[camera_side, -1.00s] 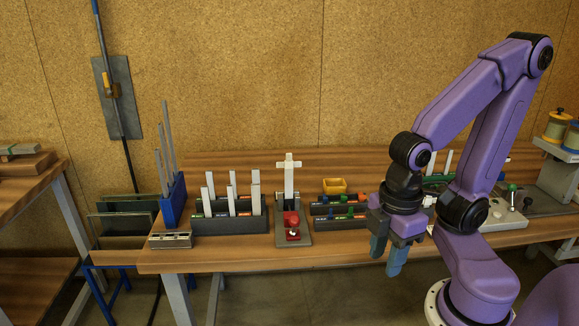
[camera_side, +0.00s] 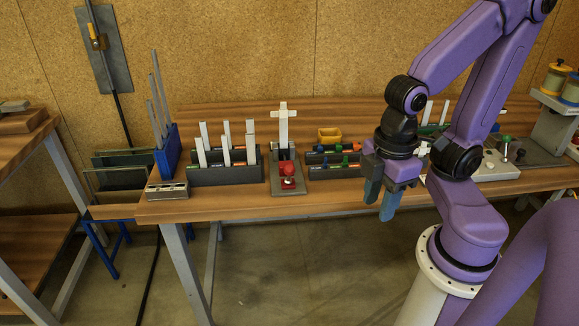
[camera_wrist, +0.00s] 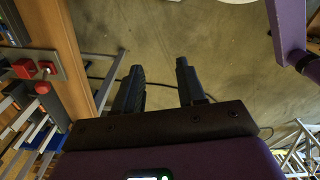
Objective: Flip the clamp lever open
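The clamp is a small red fixture with a red knob-like end (camera_side: 289,170) on a grey base plate (camera_side: 288,189), near the front edge of the bench. It also shows at the left edge of the wrist view as red parts (camera_wrist: 43,87) on a grey plate. Which red part is the lever is too small to tell. My gripper (camera_side: 379,205) hangs fingers down to the right of the clamp, off the bench's front edge and well apart from it. In the wrist view my gripper (camera_wrist: 158,75) has its two dark fingers spread, with nothing between them.
A white cross-shaped post (camera_side: 283,125) stands behind the clamp. A dark rack with white strips (camera_side: 225,172) is left of it. Bins with coloured parts (camera_side: 333,165) and a yellow box (camera_side: 329,134) are to the right. Open floor lies below my gripper.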

